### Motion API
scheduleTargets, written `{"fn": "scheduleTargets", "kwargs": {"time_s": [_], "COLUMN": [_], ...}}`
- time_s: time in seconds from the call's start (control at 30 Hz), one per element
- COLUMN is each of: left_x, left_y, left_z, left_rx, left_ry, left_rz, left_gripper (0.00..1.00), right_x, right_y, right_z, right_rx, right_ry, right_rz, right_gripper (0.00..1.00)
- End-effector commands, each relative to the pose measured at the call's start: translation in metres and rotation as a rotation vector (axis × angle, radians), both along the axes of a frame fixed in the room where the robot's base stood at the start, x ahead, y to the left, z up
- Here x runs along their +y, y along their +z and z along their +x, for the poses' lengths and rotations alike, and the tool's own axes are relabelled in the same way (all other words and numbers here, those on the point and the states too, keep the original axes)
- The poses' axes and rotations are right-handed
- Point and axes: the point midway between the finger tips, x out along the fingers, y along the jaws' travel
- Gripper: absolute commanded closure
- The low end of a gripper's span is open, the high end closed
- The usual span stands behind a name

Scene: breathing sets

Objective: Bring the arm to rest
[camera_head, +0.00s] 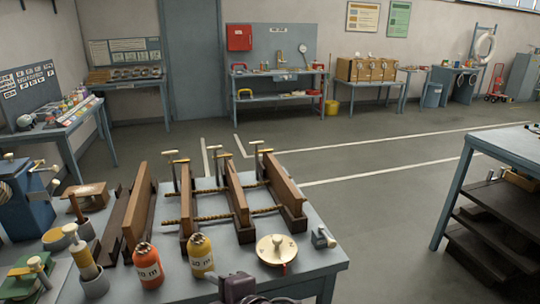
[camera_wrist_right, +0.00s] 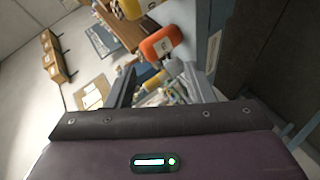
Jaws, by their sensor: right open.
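My right gripper (camera_wrist_right: 160,88) is open in the wrist view, its two grey fingers apart with no object visibly held between them. An orange bottle (camera_wrist_right: 162,43) and part of a yellow bottle (camera_wrist_right: 131,9) show beyond the fingers. In the head view a dark part of my right arm (camera_head: 240,288) shows at the bottom edge, just in front of the workbench's (camera_head: 322,268) near side. The fingertips are not clear there. My left gripper is in neither view.
On the workbench stand the orange bottle (camera_head: 148,266), the yellow bottle (camera_head: 200,256), a round brass-coloured gauge (camera_head: 277,250) and wooden boards in a clamp frame (camera_head: 237,200). Another table (camera_head: 458,185) stands at the right. Open floor (camera_head: 375,200) lies between them.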

Motion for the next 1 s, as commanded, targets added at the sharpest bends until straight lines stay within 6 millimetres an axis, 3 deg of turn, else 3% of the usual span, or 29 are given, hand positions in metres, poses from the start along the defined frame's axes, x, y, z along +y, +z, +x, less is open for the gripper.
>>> {"fn": "scheduleTargets", "kwargs": {"time_s": [0.03, 0.2, 0.4, 0.6, 0.8, 1.0], "left_x": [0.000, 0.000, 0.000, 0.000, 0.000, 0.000], "left_y": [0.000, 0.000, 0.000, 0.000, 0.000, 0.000], "left_z": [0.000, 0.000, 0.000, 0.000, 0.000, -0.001], "left_rx": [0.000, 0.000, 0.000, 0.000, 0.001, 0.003], "left_ry": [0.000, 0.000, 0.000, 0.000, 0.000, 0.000], "left_rz": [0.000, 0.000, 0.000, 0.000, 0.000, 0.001], "left_gripper": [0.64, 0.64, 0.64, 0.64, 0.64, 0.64], "right_x": [-0.036, -0.146, -0.226, -0.277, -0.315, -0.310], "right_y": [-0.020, -0.076, -0.114, -0.134, -0.146, -0.200], "right_z": [0.001, -0.018, -0.060, -0.101, -0.141, -0.124], "right_rx": [0.149, 0.549, 0.808, 0.958, 1.061, 1.069], "right_ry": [-0.151, -0.637, -1.022, -1.299, -1.538, -1.525], "right_rz": [0.052, 0.198, 0.288, 0.341, 0.376, 0.358], "right_gripper": [0.52, 0.52, 0.52, 0.52, 0.52, 0.52]}}
